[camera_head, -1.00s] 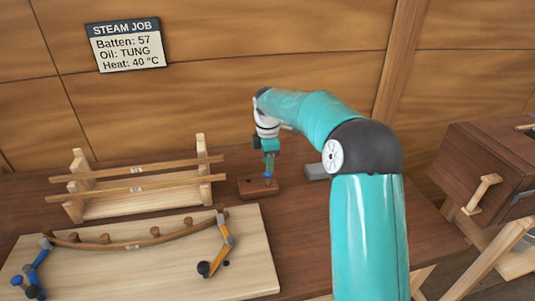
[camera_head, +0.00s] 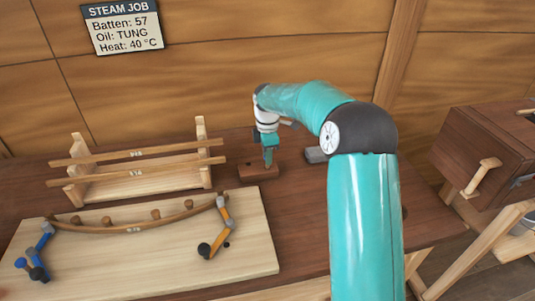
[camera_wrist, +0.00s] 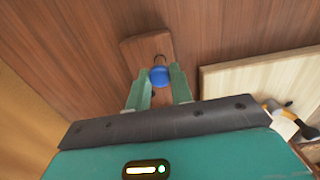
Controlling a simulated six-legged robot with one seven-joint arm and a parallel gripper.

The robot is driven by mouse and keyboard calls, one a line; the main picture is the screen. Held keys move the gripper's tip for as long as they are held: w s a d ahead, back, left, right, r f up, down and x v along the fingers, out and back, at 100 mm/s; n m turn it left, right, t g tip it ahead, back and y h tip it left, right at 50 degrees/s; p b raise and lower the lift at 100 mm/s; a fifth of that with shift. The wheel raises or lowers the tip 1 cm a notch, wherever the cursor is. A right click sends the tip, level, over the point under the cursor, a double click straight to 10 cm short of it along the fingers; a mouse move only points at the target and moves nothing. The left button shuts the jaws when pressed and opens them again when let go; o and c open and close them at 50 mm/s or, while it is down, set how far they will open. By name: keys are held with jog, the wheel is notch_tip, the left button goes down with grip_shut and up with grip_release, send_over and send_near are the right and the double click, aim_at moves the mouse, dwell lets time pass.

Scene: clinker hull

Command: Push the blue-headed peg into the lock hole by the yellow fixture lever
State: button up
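The blue-headed peg (camera_wrist: 160,77) sits between my fingers at the dark wooden block in the wrist view. My gripper (camera_head: 268,160) is low over the block (camera_head: 250,175) in the head view, where the fingers hide the peg's head. Whether the peg is still seated in the block is unclear. The yellow fixture lever (camera_head: 219,242), with a black knob, is at the right of the pale board. A small dark spot beside it (camera_head: 227,245) looks like the lock hole.
The pale board (camera_head: 150,272) carries a curved batten (camera_head: 135,227) and a blue lever (camera_head: 40,255) at its left. A wooden rack (camera_head: 140,178) with two battens stands behind. A grey block (camera_head: 315,155) lies right of my gripper. A brown chest (camera_head: 485,150) stands far right.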

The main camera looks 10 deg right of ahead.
dwell(0.5)
jog(key=shift+r, duration=2.5)
jog(key=shift+s, duration=0.1)
